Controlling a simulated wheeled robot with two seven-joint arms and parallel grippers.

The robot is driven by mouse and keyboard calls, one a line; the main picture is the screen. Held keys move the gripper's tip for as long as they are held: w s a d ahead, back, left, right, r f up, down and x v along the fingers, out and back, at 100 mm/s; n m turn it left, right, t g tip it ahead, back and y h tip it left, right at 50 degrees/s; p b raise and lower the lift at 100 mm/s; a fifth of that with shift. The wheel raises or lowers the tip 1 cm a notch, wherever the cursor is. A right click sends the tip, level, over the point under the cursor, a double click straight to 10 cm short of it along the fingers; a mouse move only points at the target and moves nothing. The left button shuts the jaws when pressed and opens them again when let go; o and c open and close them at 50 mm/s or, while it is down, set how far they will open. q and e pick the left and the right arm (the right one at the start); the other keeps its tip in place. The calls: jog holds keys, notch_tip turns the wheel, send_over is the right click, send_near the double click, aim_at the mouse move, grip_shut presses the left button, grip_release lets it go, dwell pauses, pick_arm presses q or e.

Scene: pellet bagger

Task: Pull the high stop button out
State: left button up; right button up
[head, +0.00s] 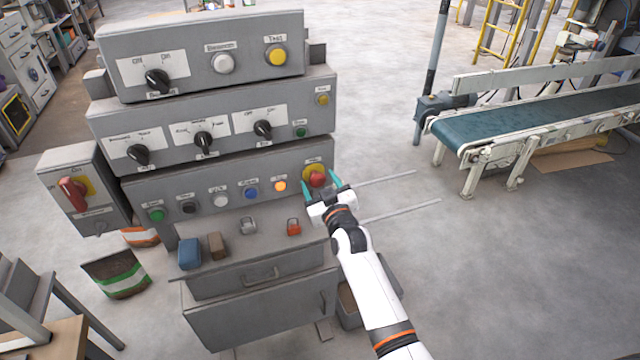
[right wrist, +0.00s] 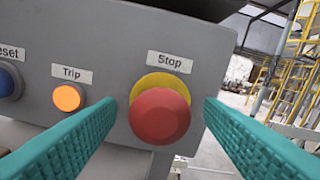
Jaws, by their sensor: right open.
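The stop button is a red mushroom button (head: 317,180) on a yellow backing, at the right end of the lowest panel row. In the right wrist view the red stop button (right wrist: 160,116) sits under a label reading "Stop". My right gripper (head: 320,184) is open in front of it. In the right wrist view its teal fingers (right wrist: 158,112) stand to the left and right of the button, and no contact with it shows. My left gripper is in neither view.
An orange lit button labelled "Trip" (right wrist: 68,98) is left of the stop button, with a blue button (head: 251,193) beyond it. A shelf below holds a red padlock (head: 293,227) and a blue block (head: 189,254).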

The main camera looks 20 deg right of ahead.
jog(key=shift+s+f, duration=0.1)
jog(key=shift+s, duration=0.1)
jog(key=s+b, duration=0.2)
jog(key=s, duration=0.9)
jog(key=shift+s+d, duration=0.2)
jog(key=shift+s, duration=0.15)
